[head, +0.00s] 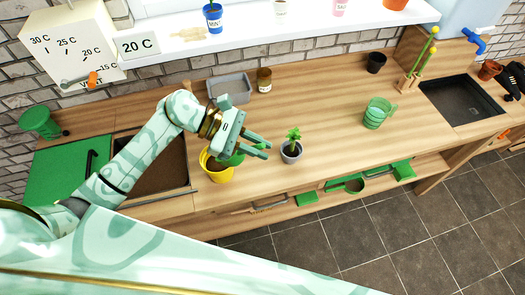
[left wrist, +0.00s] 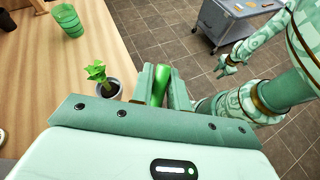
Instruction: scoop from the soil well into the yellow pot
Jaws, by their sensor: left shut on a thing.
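My left gripper (head: 262,148) is shut on the green scoop (head: 232,159), just above the counter. The scoop's head is at the yellow pot's mouth, partly hidden by the gripper. In the left wrist view the green handle (left wrist: 160,85) shows between the fingers (left wrist: 164,90). The yellow pot (head: 218,176) stands at the counter's front edge, with dark soil showing inside. The soil well (head: 150,172), a brown recess left of the pot, is partly covered by my left arm. My right gripper (left wrist: 228,67) shows small in the left wrist view; its jaw opening is unclear.
A grey pot with a green plant (head: 291,152) stands close right of my left gripper. A grey tray (head: 231,88) and a brown jar (head: 264,80) stand behind. A green cup (head: 378,113) and a sink (head: 462,101) are farther right. The counter between plant and cup is clear.

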